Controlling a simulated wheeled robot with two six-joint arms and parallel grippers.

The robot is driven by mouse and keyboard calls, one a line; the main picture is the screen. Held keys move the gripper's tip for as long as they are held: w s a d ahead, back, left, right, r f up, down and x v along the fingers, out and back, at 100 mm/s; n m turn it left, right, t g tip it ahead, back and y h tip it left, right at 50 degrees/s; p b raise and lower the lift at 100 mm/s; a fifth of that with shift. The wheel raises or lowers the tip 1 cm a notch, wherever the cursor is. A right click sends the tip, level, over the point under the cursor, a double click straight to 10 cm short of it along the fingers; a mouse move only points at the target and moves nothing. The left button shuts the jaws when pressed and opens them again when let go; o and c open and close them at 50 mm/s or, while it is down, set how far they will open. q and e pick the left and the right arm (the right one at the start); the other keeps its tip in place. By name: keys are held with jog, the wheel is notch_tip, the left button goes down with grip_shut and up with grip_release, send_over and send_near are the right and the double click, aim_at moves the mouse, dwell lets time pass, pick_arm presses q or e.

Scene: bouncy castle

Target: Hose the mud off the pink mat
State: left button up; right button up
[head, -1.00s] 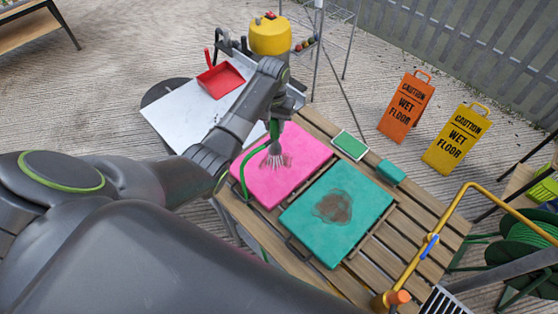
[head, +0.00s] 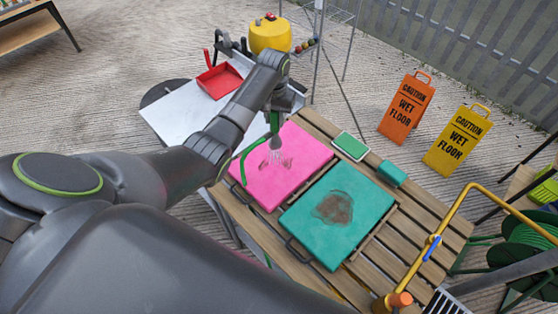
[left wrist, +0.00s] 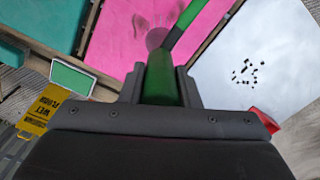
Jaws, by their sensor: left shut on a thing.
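The pink mat (head: 300,158) lies on the slatted wooden table, with a few thin dark mud streaks (head: 278,163) near its middle. It also shows in the left wrist view (left wrist: 115,40). My left gripper (head: 275,112) is above the mat's back left part, shut on the green hose (left wrist: 160,85). The hose's nozzle (head: 275,142) points down, and pale water sprays from it onto the mat beside the streaks. The hose (head: 243,163) loops down past the mat's left edge. My right gripper is not in view.
A teal mat (head: 310,215) with a brown mud patch lies beside the pink one. A green-topped sponge or pad (head: 350,146) and a teal block (head: 392,173) sit behind. A yellow pipe (head: 455,205) with a blue lever rises at right. A white board (head: 180,115) holds a red dustpan.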

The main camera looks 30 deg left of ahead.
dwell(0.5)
pick_arm(q)
jog(key=shift+w+d, duration=0.1)
jog(key=shift+d, duration=0.3)
jog(key=d, duration=0.1)
jog(key=d+p, duration=0.1)
jog(key=d, duration=0.2)
jog(key=shift+w+d, duration=0.3)
jog(key=shift+d, duration=0.05)
dwell(0.8)
jog(key=shift+a, duration=0.1)
